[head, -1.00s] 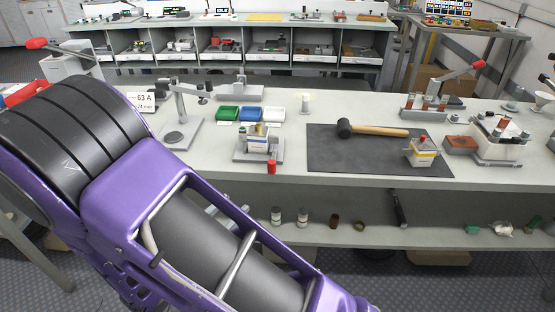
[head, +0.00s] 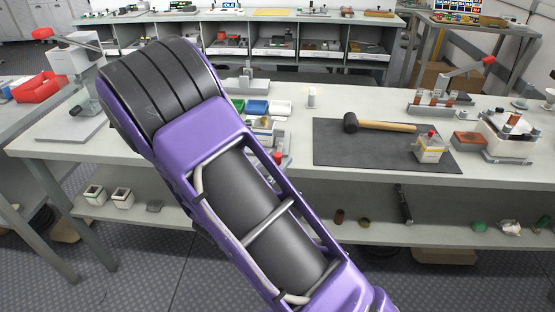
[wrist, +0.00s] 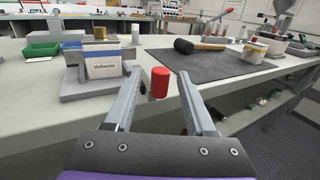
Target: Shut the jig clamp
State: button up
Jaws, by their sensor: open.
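The jig (wrist: 70,87) stands near the bench's front edge at the left of the wrist view, holding a block labelled "Voltunen" (wrist: 103,65). Its clamp's red handle (wrist: 160,82) points out toward me at the bench edge. My gripper (wrist: 160,76) is open, with one finger on each side of the red handle and gaps visible at both sides. In the head view, my arm hides the gripper and part of the jig (head: 263,135); the red handle tip (head: 278,157) shows beside my arm. I cannot tell how far down the clamp is.
A dark mat (head: 350,154) with a mallet (head: 380,125) and a small labelled box (head: 430,149) lies to the right. A green tray (wrist: 42,50) is behind the jig. A red-handled lever device (head: 450,95) stands farther right. A lower shelf (head: 365,228) runs under the bench.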

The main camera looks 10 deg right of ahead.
jog(key=shift+w+d, duration=0.4)
grip_shut()
dwell(1.3)
